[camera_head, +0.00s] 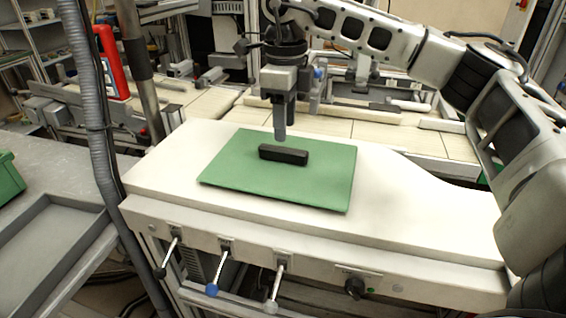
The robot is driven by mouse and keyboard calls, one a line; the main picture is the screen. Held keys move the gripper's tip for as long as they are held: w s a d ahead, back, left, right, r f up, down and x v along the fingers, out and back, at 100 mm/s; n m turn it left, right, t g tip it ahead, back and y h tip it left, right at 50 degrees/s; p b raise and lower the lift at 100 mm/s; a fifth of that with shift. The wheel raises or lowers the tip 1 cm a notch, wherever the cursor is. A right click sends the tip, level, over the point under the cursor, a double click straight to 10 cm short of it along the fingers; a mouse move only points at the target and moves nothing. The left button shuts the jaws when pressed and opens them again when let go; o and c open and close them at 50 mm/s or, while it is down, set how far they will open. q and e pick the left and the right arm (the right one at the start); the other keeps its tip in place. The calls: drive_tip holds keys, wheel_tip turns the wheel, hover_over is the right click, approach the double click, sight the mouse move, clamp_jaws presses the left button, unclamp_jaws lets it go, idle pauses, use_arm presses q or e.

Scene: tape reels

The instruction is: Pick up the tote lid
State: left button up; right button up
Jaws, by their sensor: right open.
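The tote lid (235,178) is a flat green panel lying on the white bench top. A black bar-shaped handle (283,155) sits on its upper middle. My right gripper (280,136) comes in from the right on its white arm and points down just above the handle. It is open and looks empty. The gap between the fingertips and the handle is small, and I cannot tell whether they touch. My left gripper is not in view.
The white bench top (400,215) is clear around the lid. Levers and a knob (354,287) are on its front. A grey hose (95,110) and a metal post (140,70) rise at the left. A green bin (8,178) stands at the far left edge.

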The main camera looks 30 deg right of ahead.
sight(283, 148)
drive_tip(key=f, duration=0.2)
drive_tip(key=f+p, duration=0.1)
drive_tip(key=f, duration=0.2)
drive_tip(key=shift+w+f, duration=0.2)
drive_tip(key=shift+f, duration=0.1)
drive_tip(key=shift+c, duration=0.3)
clamp_jaws()
